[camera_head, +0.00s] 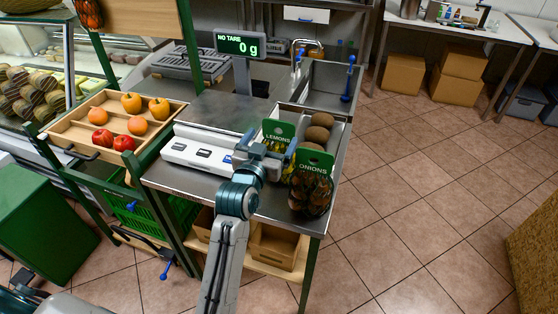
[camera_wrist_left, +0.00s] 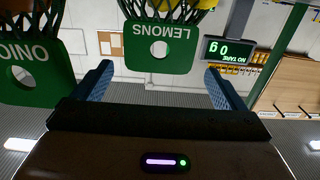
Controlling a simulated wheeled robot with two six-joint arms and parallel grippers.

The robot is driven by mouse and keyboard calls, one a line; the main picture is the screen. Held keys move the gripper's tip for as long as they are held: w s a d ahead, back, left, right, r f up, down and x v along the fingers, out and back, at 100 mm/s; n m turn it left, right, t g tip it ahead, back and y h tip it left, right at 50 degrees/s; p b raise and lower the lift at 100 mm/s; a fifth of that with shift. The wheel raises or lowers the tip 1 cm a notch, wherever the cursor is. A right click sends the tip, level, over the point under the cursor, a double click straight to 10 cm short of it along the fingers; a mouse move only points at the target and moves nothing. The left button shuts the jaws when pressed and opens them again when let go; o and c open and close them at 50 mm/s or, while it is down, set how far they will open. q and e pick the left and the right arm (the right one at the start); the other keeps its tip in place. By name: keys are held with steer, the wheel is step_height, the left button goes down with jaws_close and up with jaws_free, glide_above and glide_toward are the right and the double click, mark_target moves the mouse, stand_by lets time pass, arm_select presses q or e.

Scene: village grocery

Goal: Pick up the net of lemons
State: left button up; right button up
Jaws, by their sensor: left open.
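The net of lemons (camera_head: 275,146) has a green card marked LEMONS (camera_head: 279,130) and stands on the steel counter, partly hidden behind my left gripper (camera_head: 262,156). In the left wrist view the LEMONS card (camera_wrist_left: 160,56), with a round hole, hangs upside down between the lines of the two blue fingers (camera_wrist_left: 158,78). I cannot tell whether the fingertips reach past its edge. The jaws are apart and hold nothing. A net of onions (camera_head: 311,192) with a green ONIONS card stands close to the right, and its card (camera_wrist_left: 38,65) also shows in the left wrist view. My right gripper does not show.
A white scale base (camera_head: 196,150) lies on the counter left of the gripper, with its display (camera_head: 240,45) behind reading 0 g. Brown round produce (camera_head: 318,127) sits in a tray behind the nets. A wooden fruit tray (camera_head: 92,118) stands left. The tiled floor at right is clear.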

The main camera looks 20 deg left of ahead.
mark_target(277, 148)
arm_select(q)
steer(key=w, duration=0.1)
steer(key=w+p, duration=0.1)
steer(key=w, duration=0.2)
steer(key=shift+w+d+f, duration=0.1)
steer(key=shift+w+f, duration=0.2)
steer(key=shift+s, duration=0.1)
steer(key=c, duration=1.4)
steer(key=shift+r, duration=0.1)
steer(key=shift+c, duration=1.2)
steer(key=shift+r, duration=0.15)
